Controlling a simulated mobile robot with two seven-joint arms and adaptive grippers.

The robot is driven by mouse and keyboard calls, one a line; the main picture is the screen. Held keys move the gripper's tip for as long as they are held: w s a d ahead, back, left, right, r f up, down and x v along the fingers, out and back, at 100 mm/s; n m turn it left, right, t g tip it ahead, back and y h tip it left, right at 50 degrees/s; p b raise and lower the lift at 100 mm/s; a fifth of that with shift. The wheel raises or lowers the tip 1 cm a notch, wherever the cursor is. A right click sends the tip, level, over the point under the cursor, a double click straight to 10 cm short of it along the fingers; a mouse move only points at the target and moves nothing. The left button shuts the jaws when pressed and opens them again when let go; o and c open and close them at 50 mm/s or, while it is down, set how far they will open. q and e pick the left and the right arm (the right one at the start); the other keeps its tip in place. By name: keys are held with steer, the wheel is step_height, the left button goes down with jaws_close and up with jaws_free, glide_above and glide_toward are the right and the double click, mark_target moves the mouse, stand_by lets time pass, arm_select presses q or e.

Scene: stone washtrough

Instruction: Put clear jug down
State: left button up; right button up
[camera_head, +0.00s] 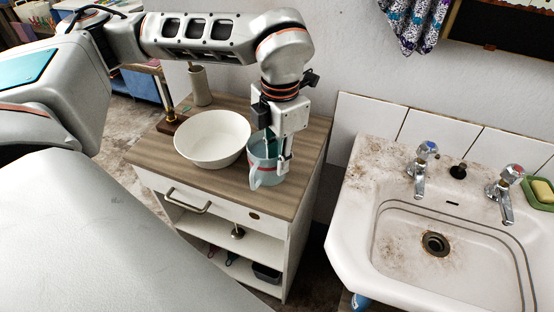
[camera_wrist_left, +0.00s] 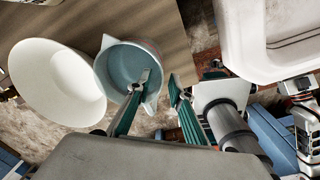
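The clear jug (camera_head: 264,163), bluish with a red band, stands upright on the wooden top of a small cabinet, its handle toward me. It also shows from above in the left wrist view (camera_wrist_left: 125,62), where its inside looks empty. My left gripper (camera_head: 278,152) points down at the jug's right side. In the left wrist view its green fingers (camera_wrist_left: 160,80) are spread apart, one over the jug's opening and one outside the wall. A gap shows between the outer finger and the wall. Whether the inner finger touches the jug is unclear. My right gripper is not in view.
A white bowl (camera_head: 213,138) stands close left of the jug. A vase (camera_head: 199,86) stands behind it. The cabinet top (camera_head: 290,190) is bare in front and at the right. A stained white sink (camera_head: 375,225) with two taps is to the right, beyond a gap.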

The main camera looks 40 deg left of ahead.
arm_select(q)
step_height(320, 180, up, 11)
steer(key=p, duration=0.1)
steer(key=shift+d, duration=0.25)
steer(key=shift+s, duration=0.1)
stand_by(0.4)
